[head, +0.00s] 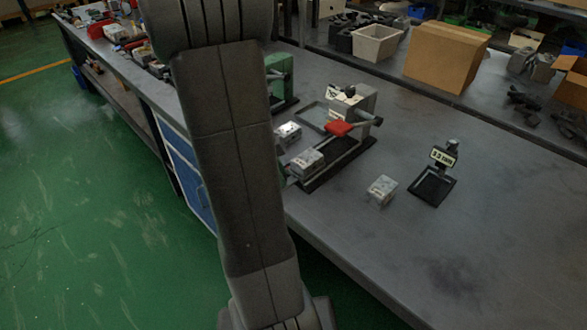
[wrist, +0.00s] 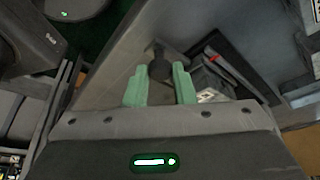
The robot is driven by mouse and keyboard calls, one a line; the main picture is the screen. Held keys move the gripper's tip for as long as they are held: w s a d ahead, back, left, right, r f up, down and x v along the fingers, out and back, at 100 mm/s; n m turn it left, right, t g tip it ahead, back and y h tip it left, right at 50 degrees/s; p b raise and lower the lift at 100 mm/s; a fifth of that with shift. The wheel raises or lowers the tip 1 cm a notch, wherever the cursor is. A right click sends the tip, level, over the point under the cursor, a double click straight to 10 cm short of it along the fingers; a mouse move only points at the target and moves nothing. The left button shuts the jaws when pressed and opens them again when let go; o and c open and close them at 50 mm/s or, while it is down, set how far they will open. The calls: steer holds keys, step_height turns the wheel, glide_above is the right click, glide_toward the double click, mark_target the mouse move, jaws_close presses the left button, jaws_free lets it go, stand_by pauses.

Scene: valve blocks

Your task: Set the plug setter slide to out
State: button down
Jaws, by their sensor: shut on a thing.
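The device that I take for the plug setter stands on the bench in the head view, with a grey block (head: 357,101), a red part (head: 339,128) and a dark base (head: 322,176). In the wrist view, a round black knob (wrist: 159,67) on a short stem is between the green fingers of my gripper (wrist: 159,77). My gripper is shut on this knob. In the head view my arm hides most of the gripper and the knob. A pale valve block (head: 307,162) sits at the near end of the dark base. How far the slide is out cannot be told.
Another pale block (head: 381,190) and a black stand with a label (head: 433,187) are to the right on the bench. A green device (head: 280,80) is behind my arm. A cardboard box (head: 446,57) and white bin (head: 376,43) stand farther back. The bench's front right is clear.

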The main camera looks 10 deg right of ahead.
steer(key=shift+s+a, duration=0.1)
steer(key=shift+a, duration=0.1)
steer(key=c, duration=1.2)
jaws_free()
steer(key=shift+s+a, duration=0.15)
steer(key=shift+a, duration=0.1)
steer(key=shift+c, duration=0.2)
steer(key=shift+d, duration=0.1)
steer(key=shift+r, duration=0.1)
steer(key=p+v, duration=0.1)
steer(key=v, duration=1.2)
steer(key=shift+a+r, duration=0.2)
steer(key=shift+r, duration=0.1)
steer(key=shift+f, duration=0.1)
